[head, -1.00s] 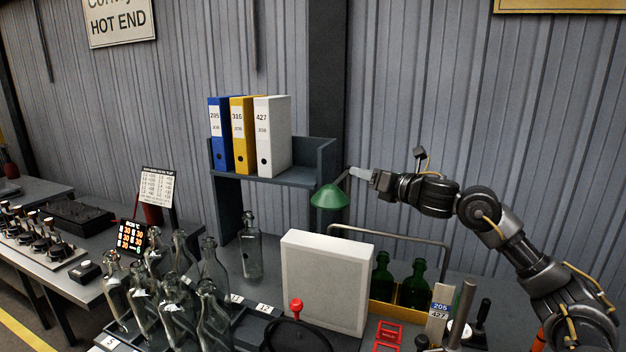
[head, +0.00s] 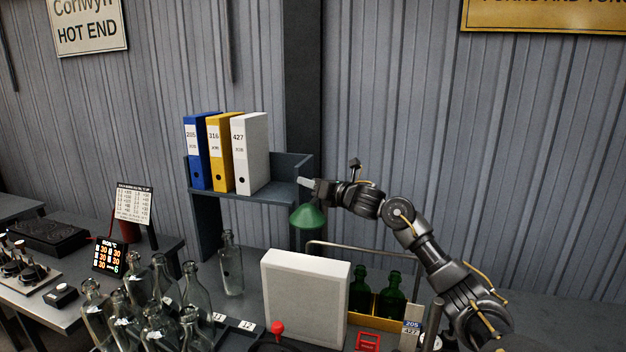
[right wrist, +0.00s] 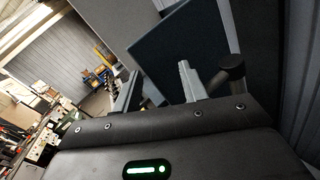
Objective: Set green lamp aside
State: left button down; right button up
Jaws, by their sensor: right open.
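The green lamp (head: 308,216) shows as a cone-shaped shade below the right end of the shelf, behind the white panel. Its arm and mount are mostly hidden behind my right gripper. My right gripper (head: 305,183) is just above the shade, its pale fingers pointing left in front of the shelf's end. In the right wrist view the two fingers (right wrist: 158,88) stand apart with nothing clearly between them. A dark rounded part (right wrist: 231,68) is close beside one finger; I cannot tell what it belongs to. My left gripper is not in view.
The dark shelf (head: 272,187) holds blue, yellow and white binders (head: 250,153). Below stand a white panel (head: 303,298), a crate with green bottles (head: 390,293), and several clear bottles (head: 165,285) at the left. The wall is close behind.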

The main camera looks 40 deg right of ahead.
jog(key=shift+c, duration=0.2)
grip_shut()
dwell(0.3)
